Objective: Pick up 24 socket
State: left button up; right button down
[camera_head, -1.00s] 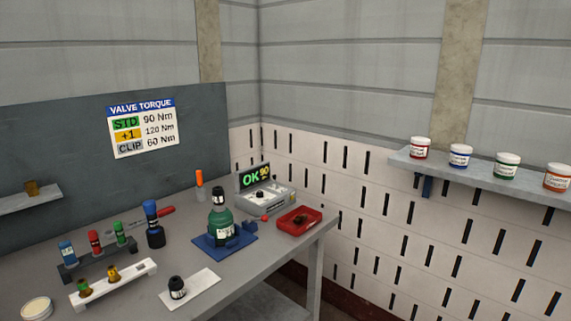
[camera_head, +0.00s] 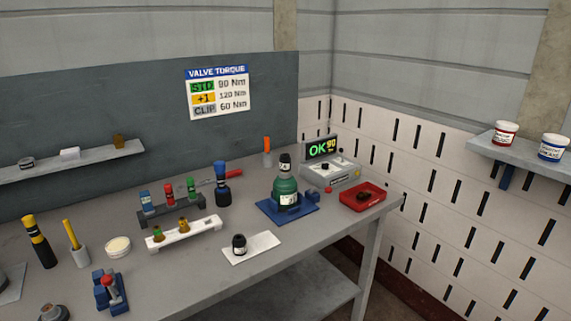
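A black, socket-like piece (camera_head: 239,244) stands on a white pad (camera_head: 262,243) in front. A tall blue and black tool (camera_head: 222,185) stands just right of the rack. Neither of my grippers is in view.
A white rack (camera_head: 205,229) with small brass pieces stands in front of the dark rack. A green bottle (camera_head: 285,190) stands on a blue fixture (camera_head: 270,211). A red tray (camera_head: 357,200) lies at the bench's right end. The bench front (camera_head: 190,285) is clear.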

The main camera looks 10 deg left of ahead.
aim_at(284, 159)
jog(key=i+l+u, duration=0.15)
jog(key=u, duration=0.25)
jog(key=i+l+u, duration=0.15)
jog(key=u, duration=0.25)
jog(key=i+l+u, duration=0.1)
jog(key=l+u, duration=0.15)
jog(key=u, duration=0.2)
